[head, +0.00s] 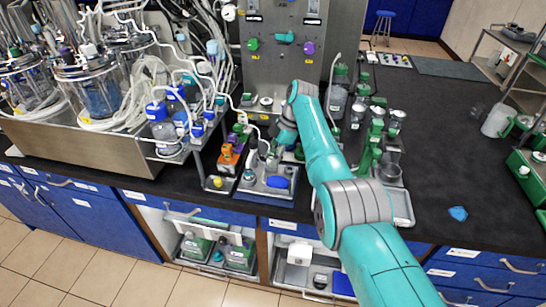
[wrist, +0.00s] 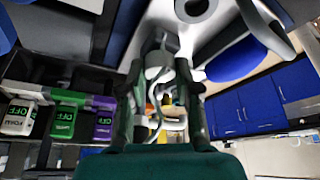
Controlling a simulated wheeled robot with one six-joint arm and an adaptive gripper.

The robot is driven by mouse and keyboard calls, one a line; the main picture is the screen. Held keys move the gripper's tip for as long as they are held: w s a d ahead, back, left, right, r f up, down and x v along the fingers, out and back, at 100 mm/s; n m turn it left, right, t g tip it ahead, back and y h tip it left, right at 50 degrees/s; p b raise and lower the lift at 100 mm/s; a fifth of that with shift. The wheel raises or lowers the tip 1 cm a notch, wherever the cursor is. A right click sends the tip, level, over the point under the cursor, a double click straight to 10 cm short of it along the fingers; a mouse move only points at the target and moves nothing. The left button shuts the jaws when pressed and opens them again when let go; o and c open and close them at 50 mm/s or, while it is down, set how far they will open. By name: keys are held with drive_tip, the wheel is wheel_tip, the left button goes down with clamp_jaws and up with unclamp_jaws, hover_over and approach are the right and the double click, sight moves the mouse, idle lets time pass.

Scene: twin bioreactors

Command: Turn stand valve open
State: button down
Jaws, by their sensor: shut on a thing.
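My gripper (head: 275,152) reaches down over a small grey tray (head: 262,192) near the front edge of the black bench. In the wrist view my gripper (wrist: 160,78) has its two dark fingers on either side of a grey, rounded valve-like part (wrist: 158,58), and is shut on it. I take this part to be the stand valve; its handle position cannot be made out. In the head view the arm and gripper largely hide it. A blue object (head: 277,182) lies on the tray and shows large in the wrist view (wrist: 236,60).
An orange device (head: 228,158) stands just left of the tray. Blue-capped bottles (head: 160,125) and glass vessels (head: 90,90) stand further left. A steel panel with coloured knobs (head: 284,38) rises behind. Green-capped bottles (head: 375,125) crowd the right. The bench (head: 450,130) is mostly clear further right.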

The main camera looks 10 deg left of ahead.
drive_tip(key=c, duration=0.8)
unclamp_jaws()
drive_tip(key=v, duration=1.2)
